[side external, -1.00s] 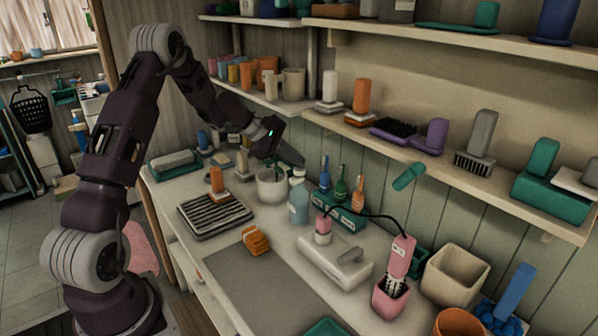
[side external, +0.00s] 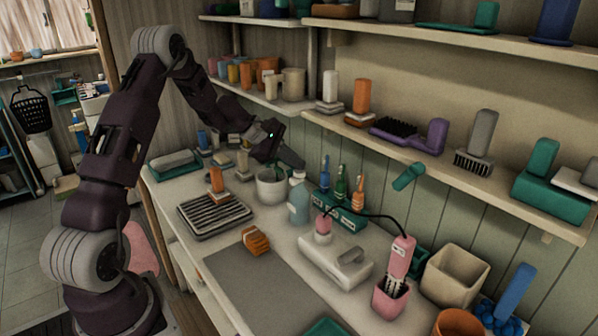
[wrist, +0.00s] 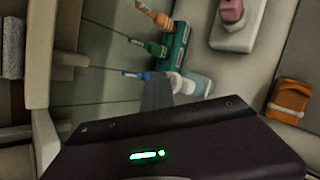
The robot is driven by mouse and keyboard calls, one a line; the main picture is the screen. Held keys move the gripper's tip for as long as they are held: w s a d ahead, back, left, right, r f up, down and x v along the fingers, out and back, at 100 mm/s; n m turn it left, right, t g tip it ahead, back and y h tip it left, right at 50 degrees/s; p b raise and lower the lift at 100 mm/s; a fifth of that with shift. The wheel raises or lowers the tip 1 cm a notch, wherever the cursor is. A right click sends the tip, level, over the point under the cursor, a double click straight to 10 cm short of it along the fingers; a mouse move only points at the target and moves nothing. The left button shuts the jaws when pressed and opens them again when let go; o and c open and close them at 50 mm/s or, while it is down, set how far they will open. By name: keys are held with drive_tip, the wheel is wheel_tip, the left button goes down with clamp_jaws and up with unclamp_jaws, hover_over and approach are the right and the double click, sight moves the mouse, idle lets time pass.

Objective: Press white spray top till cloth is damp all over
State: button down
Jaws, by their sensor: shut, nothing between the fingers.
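The spray bottle (side external: 299,204), pale blue and translucent with a white top (side external: 298,175), stands upright on the counter. In the wrist view the white top (wrist: 178,84) and bottle (wrist: 198,84) are just beyond my grey fingers. My gripper (side external: 301,164) is shut and empty, its tips close above the white top; I cannot tell whether they touch it. It also shows in the wrist view (wrist: 158,88). A folded orange cloth (side external: 256,240) lies on the counter in front of the bottle, and in the wrist view (wrist: 290,101) at the right. It has darker patches.
A teal holder (side external: 345,215) with several toothbrushes stands right of the bottle; a pale cup (side external: 271,186) stands left. A white dispenser (side external: 335,260) and black-striped tray (side external: 214,215) are nearby. The shelf (side external: 440,165) runs above. The grey mat (side external: 265,285) has free room.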

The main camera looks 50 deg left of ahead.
sight(296, 171)
drive_tip(key=shift+r, duration=3.4)
